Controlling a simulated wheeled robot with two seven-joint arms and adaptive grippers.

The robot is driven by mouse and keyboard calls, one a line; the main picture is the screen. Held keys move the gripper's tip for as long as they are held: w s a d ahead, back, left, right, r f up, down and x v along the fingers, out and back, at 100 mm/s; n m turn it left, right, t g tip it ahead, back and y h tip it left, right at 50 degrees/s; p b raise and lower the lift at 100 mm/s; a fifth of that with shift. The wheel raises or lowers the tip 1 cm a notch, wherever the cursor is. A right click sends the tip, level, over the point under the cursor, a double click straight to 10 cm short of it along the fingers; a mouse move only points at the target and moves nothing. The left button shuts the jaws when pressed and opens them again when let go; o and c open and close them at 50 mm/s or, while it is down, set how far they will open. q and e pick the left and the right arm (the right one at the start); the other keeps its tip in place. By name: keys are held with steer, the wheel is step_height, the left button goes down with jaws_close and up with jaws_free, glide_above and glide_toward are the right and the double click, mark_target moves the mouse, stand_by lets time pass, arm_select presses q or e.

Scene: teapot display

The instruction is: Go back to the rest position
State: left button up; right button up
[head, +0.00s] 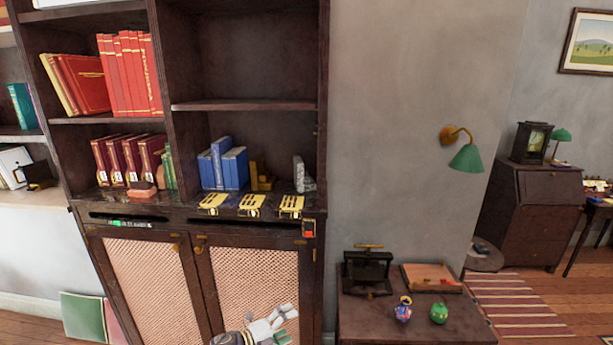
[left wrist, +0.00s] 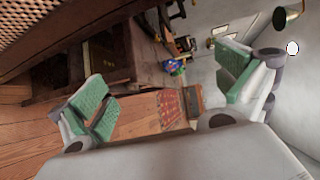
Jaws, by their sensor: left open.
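My left gripper (head: 288,317) shows at the bottom of the head view, in front of the lower right mesh door of the dark bookcase (head: 325,150). In the left wrist view my left gripper (left wrist: 168,92) has its two green-padded fingers spread wide apart, with nothing between them. Beyond the fingers that view shows the wooden floor and a striped rug (left wrist: 170,106). My right gripper is in neither view.
Right of the bookcase stands a low dark cabinet (head: 400,325) with a black device (head: 368,270), a blue-red teapot-like item (head: 403,309) and a green one (head: 439,313). A green wall lamp (head: 467,157) juts from the wall. Yellow tags (head: 251,204) lie on the bookcase ledge.

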arm_select(q)
steer(key=s+a+f+n+y, duration=0.3)
steer(key=s+a+f+n, duration=0.3)
steer(key=f, duration=0.4)
steer(key=s+a+f+n+y, duration=0.45)
steer(key=s+f, duration=0.25)
steer(key=f, duration=0.4)
steer(key=s+a+f+n+y, duration=0.35)
steer(key=s+f+n, duration=0.35)
steer(key=f, duration=0.3)
steer(key=s+a+f+n+g, duration=0.2)
steer(key=s+f, duration=0.3)
steer(key=s, duration=0.8)
steer(key=s+a+f+n+g+y+b, duration=0.1)
steer(key=s+a+f+n+g, duration=0.1)
steer(key=s, duration=1.2)
steer(key=s+a+f+n+g+y, duration=0.1)
steer(key=s+f+n+g, duration=0.3)
steer(key=s+f, duration=0.4)
steer(key=s+a+n, duration=0.1)
steer(key=s, duration=0.4)
steer(key=shift+s+a+f+n, duration=0.2)
steer(key=shift+s+f+n, duration=0.1)
steer(key=shift+f+n, duration=0.1)
steer(key=shift+d, duration=0.1)
